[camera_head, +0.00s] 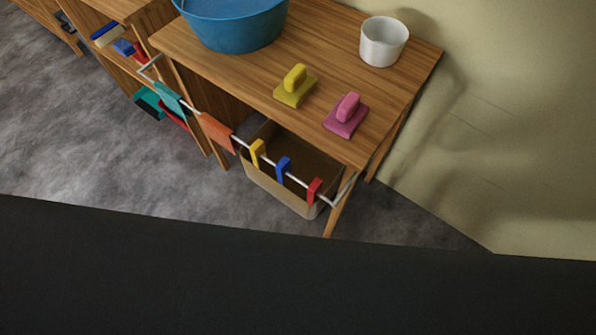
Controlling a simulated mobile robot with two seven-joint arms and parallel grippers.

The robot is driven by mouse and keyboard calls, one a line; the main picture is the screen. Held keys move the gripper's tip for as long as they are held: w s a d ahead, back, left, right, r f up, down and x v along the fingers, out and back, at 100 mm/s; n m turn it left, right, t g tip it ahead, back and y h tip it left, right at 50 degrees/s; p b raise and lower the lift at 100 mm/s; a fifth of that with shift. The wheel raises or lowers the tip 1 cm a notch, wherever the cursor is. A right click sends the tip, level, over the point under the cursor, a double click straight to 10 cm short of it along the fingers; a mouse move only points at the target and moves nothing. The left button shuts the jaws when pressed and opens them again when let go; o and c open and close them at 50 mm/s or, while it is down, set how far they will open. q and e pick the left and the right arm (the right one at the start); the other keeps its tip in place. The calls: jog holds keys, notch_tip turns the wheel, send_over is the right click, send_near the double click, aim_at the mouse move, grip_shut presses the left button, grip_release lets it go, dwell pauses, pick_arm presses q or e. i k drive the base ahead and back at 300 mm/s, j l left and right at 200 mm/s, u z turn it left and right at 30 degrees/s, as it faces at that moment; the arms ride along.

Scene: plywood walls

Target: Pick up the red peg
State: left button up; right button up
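A small red peg (314,190) hangs on a thin white rail (233,139) along the front of a wooden table (340,73). It sits near the rail's right end, close to the table's front right leg. A blue peg (283,168) and a yellow peg (257,153) are on the same rail to its left. An orange cloth and a teal cloth hang farther left on the rail. Neither of my grippers is in view.
A beige bin (283,194) stands on the floor behind the rail. On the table are a blue tub (235,30), a white pot (383,42), a yellow brush (295,86) and a pink brush (346,115). A plain wall rises at right. A dark surface fills the bottom.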

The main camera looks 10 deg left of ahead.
aim_at(315, 187)
jog(key=i+j, duration=0.2)
jog(key=j, duration=0.2)
jog(key=i+j, duration=0.2)
jog(key=j, duration=0.15)
jog(key=i+j, duration=0.2)
jog(key=j, duration=0.2)
jog(key=i+j, duration=0.2)
jog(key=j, duration=0.2)
jog(key=j+z, duration=0.15)
jog(key=z, duration=1)
